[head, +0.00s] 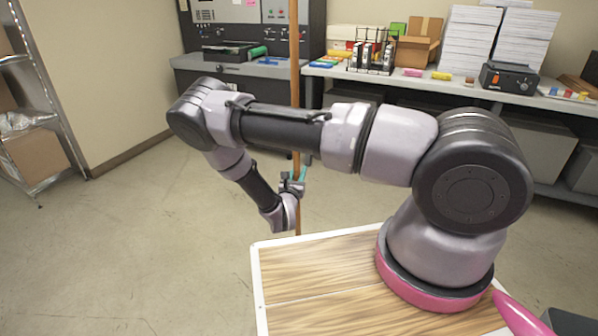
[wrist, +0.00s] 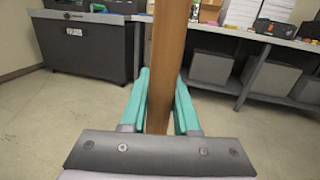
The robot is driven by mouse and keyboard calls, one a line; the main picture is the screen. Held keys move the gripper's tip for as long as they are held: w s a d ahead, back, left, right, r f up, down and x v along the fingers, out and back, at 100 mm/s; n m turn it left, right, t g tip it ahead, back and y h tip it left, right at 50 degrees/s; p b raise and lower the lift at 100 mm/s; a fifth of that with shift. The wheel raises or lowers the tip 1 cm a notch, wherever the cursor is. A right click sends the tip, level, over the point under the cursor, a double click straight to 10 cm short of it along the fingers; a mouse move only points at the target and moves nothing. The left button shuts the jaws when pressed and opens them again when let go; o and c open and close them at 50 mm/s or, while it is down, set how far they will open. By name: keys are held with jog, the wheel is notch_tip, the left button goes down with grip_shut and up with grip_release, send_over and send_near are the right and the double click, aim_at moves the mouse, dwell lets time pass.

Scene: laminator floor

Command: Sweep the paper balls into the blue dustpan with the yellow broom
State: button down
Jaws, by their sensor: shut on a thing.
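In the wrist view the handle (wrist: 168,45) passes between the two fingers of my gripper (wrist: 162,85). The lower handle drops behind the edge of my wooden top, and the broom's head is hidden. No paper balls and no blue dustpan show in either view.
A grey workbench (head: 420,84) along the back wall holds paper stacks (head: 480,40), a cardboard box (head: 418,42) and a black device (head: 508,78). A dark machine (head: 245,75) stands left of it. A metal shelf (head: 45,90) is at far left. The floor between is bare.

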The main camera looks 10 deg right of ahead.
jog(key=shift+s+d+f, duration=0.1)
jog(key=shift+d+f, duration=0.05)
jog(key=shift+f, duration=0.8)
jog(key=shift+s+d+f, duration=0.1)
jog(key=shift+f, duration=0.85)
jog(key=shift+s+d+f, duration=0.1)
jog(key=shift+d+f, duration=0.05)
jog(key=shift+f, duration=0.8)
jog(key=shift+d+f, duration=0.1)
jog(key=shift+f, duration=0.15)
jog(key=shift+s+d+f, duration=0.2)
jog(key=shift+f, duration=0.25)
jog(key=shift+s+d+f, duration=0.2)
jog(key=shift+d+f, duration=0.05)
jog(key=shift+f, duration=0.25)
jog(key=shift+s+d+f, duration=0.2)
jog(key=shift+f, duration=0.25)
